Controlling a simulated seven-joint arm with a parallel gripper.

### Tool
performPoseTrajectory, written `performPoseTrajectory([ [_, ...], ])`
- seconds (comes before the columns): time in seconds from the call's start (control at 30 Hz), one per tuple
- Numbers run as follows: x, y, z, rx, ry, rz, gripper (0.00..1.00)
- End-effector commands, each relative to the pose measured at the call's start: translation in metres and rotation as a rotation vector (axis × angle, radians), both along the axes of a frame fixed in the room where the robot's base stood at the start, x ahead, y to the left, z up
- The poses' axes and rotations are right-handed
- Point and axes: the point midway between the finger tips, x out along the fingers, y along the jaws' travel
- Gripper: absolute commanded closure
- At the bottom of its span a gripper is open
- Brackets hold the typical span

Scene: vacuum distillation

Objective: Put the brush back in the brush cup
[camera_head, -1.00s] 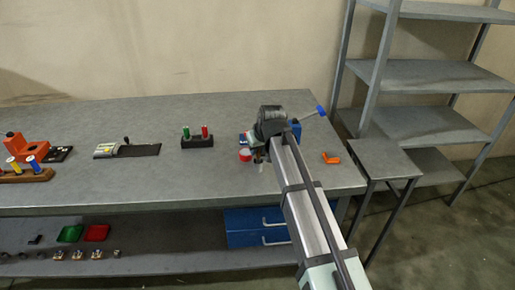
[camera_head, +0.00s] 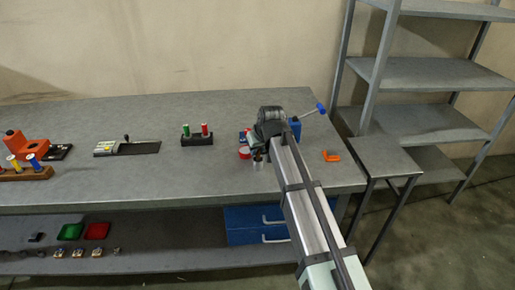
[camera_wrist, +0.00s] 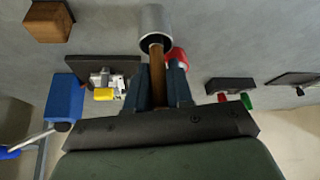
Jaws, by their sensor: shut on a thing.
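My gripper (camera_wrist: 160,90) is shut on the brush (camera_wrist: 157,70), whose brown wooden handle shows between the two dark fingers in the wrist view. The handle runs to a silver metal cup (camera_wrist: 155,20) and its far end is hidden at the cup's mouth. I cannot tell how deep it reaches. In the head view my gripper (camera_head: 262,146) is over the right part of the bench, and the cup (camera_head: 258,163) shows as a small grey cylinder under it. The brush is hidden there by my arm.
A red round item (camera_wrist: 177,57) is close beside the fingers. A blue container (camera_wrist: 65,97) with a rod stands near my wrist. An orange piece (camera_head: 332,156) lies to the right. A dark rack (camera_head: 197,140) with green and red items stands left. The front middle bench is clear.

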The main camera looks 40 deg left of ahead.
Motion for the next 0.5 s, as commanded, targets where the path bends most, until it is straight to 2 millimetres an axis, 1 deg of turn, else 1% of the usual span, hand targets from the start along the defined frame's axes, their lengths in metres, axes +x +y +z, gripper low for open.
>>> performPoseTrajectory([
  [0.5,0.0000,0.0000,-0.0050,0.000,0.000,0.000,1.00],
])
